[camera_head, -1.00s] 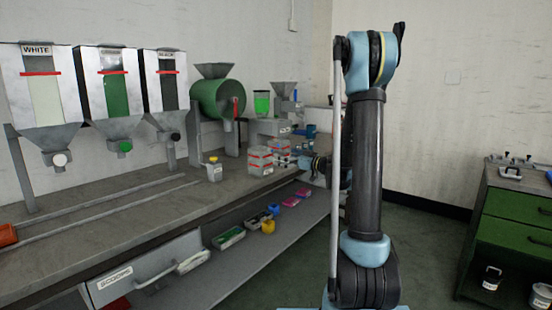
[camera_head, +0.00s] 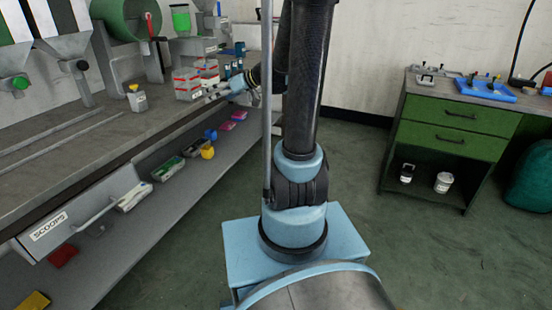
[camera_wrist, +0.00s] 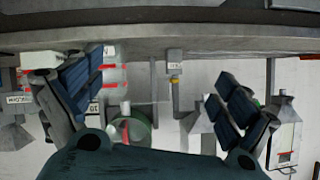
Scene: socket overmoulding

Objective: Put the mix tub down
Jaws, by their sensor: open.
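Several white tubs with red bands (camera_head: 187,84) stand close together on the bench; I cannot read which is the mix tub. My gripper (camera_head: 214,93) is beside them at the bench's front edge, partly hidden by my arm. In the wrist view, which is upside down, my gripper (camera_wrist: 155,100) has its dark fingers spread wide with nothing between them. The red-banded tubs (camera_wrist: 112,72) show beyond the left finger, which covers part of them. A small yellow-capped container (camera_wrist: 175,72) stands farther off, between the fingers in the picture.
The small container (camera_head: 138,99) stands on the bench left of the tubs. A green drum (camera_head: 122,15) and hoppers (camera_head: 62,20) are behind. Scoops and trays lie on the lower shelf (camera_head: 135,235).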

